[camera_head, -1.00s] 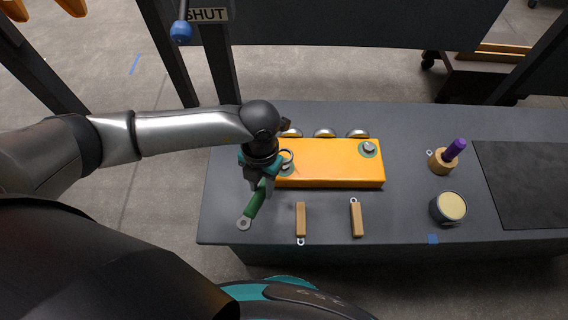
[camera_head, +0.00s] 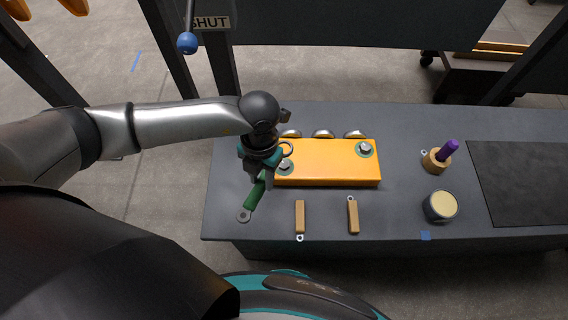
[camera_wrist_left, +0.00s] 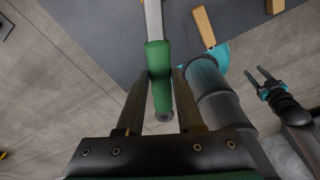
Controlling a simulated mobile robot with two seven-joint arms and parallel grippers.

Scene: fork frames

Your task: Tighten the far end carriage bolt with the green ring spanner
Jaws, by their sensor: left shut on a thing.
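My left gripper (camera_head: 258,168) is shut on the green handle of the ring spanner (camera_head: 254,196), beside the left end of the orange block. My right gripper (camera_wrist_left: 261,84) shows open and empty in the left wrist view.
Two wooden-handled tools (camera_head: 300,216) (camera_head: 352,214) lie in front of the block. Several silver domes (camera_head: 322,134) stand behind it. A purple-topped wooden piece (camera_head: 437,159), a round tin (camera_head: 440,206) and a dark mat (camera_head: 520,180) are to the right.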

